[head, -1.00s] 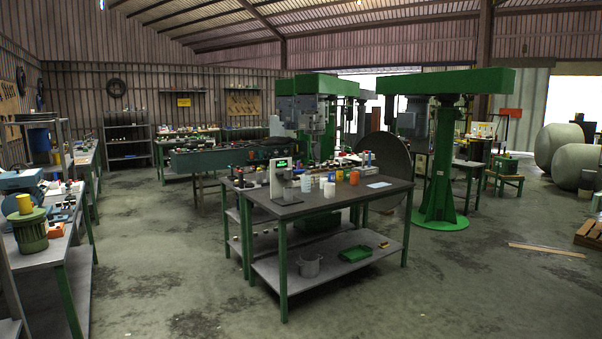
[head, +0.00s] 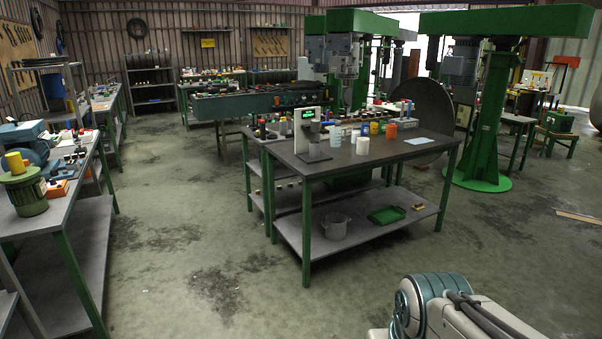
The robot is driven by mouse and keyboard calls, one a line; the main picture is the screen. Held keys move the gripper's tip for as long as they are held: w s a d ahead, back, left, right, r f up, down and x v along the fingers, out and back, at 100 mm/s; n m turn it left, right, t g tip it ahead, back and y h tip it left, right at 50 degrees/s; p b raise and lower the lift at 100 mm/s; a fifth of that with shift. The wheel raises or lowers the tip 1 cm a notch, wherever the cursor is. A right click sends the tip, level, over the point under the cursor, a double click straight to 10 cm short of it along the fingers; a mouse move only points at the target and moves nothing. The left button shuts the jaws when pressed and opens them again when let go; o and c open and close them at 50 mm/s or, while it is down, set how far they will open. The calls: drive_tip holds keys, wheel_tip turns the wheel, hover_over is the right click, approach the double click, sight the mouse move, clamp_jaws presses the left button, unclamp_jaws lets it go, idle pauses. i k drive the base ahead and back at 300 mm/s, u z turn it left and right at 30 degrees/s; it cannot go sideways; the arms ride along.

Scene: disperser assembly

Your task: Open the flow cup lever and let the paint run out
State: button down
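The work table (head: 385,156) with a grey top and green legs stands in the middle of the head view. A white upright device with a lit green display (head: 308,114) stands on its left part. A small grey piece (head: 314,147) is in front of the device. I cannot tell whether it is the flow cup, and no lever or paint can be made out at this distance. White cups (head: 363,146) and an orange cup (head: 391,131) stand farther right. My gripper is out of view; only a part of my arm shows at the bottom right, well apart from the table.
The table's lower shelf (head: 360,238) holds a grey pot (head: 334,226) and a green tray (head: 386,215). A workbench (head: 72,205) stands on the left. A green machine column (head: 487,130) stands on the right. The floor (head: 195,240) between bench and table is clear.

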sight(326, 123)
drive_tip(key=u, duration=0.05)
drive_tip(key=i, duration=3.7)
drive_tip(key=z, duration=0.3)
